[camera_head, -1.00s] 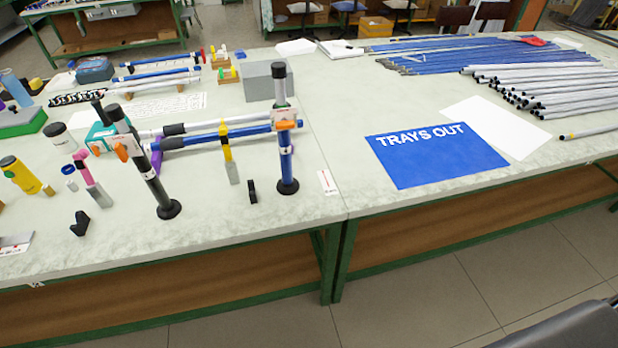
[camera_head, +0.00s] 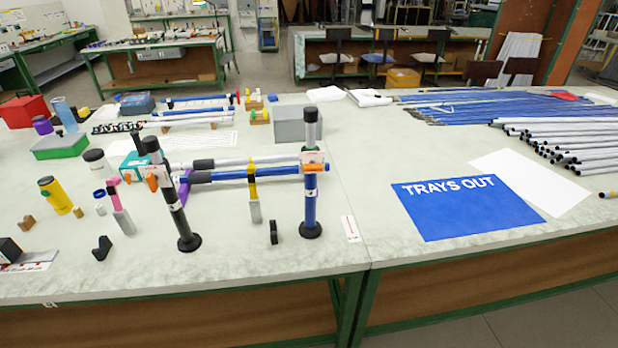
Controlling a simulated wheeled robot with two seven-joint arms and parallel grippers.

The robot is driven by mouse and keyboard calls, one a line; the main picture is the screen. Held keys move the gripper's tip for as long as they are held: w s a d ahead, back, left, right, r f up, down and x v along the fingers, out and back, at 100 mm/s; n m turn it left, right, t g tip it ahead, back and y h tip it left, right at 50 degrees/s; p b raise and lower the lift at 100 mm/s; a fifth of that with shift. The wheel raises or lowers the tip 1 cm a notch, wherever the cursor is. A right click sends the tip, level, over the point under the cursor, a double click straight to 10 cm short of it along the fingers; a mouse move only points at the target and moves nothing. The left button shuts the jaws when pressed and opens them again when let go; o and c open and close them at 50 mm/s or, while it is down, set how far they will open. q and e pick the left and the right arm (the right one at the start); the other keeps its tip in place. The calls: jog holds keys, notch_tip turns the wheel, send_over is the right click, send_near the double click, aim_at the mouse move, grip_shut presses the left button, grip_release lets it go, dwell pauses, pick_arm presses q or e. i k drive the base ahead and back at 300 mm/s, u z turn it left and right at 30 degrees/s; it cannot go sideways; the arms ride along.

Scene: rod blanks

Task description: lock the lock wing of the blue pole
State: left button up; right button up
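The blue pole (camera_head: 310,204) stands upright on a round black foot near the front of the table, with a grey upper tube and black cap above its clamp. Its orange lock wing (camera_head: 312,167) sits on the clamp and sticks out to the sides; I cannot tell its lock state at this size. A black pole (camera_head: 176,205) stands to the left on its own black foot, also with a grey upper section and an orange wing (camera_head: 152,182). Neither of my grippers is in view.
White and blue rods lie behind the poles. A small grey-and-yellow tool (camera_head: 254,200) and a black clip (camera_head: 273,232) stand close left of the blue pole. A grey box (camera_head: 297,126) stands behind. A blue "TRAYS OUT" sheet (camera_head: 465,207) lies at right, beside rod bundles (camera_head: 560,140).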

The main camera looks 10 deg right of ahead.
aim_at(312, 166)
jog(key=k, duration=1.25)
jog(key=z, duration=0.65)
jog(key=i, duration=0.95)
jog(key=z, duration=0.6)
